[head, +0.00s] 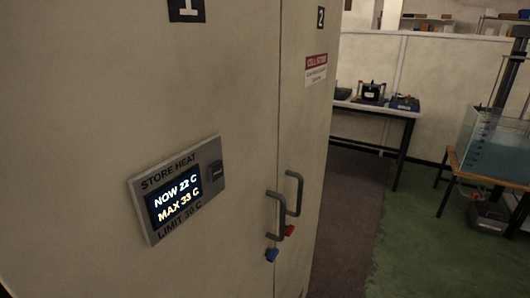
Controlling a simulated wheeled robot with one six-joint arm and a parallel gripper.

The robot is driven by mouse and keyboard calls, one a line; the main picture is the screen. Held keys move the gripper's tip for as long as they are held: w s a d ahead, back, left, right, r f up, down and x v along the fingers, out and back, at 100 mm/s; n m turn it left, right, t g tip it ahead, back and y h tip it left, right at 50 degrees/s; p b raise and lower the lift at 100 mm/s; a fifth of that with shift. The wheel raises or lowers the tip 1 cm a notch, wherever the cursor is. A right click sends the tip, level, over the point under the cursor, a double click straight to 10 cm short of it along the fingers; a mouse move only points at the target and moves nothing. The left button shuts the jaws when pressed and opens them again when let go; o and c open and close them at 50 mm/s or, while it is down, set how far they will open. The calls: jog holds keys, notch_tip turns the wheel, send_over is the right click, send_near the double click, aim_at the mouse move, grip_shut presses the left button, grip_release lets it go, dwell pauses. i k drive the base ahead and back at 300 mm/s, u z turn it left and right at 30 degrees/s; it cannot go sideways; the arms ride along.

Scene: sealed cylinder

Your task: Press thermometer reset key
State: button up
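The thermometer (152,213) is a grey panel labelled STORE HEAT, fixed on the door of a tall cream cabinet in the head view. Its dark screen (176,195) reads NOW 22 C and MAX 33 C, with LIMIT 30 C printed below. A small dark square key (215,171) sits on the panel to the right of the screen; its marking is too small to read. My gripper is not in view.
The cabinet's doors (228,70) are shut, with two grey handles (276,222) sticking out right of the panel and blue and red tags below them. Open floor (345,215) lies to the right. A bench (400,112) and a water tank (495,145) stand beyond.

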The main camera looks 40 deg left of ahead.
aim_at(214, 171)
jog(key=i, duration=0.85)
jog(key=u, duration=2.75)
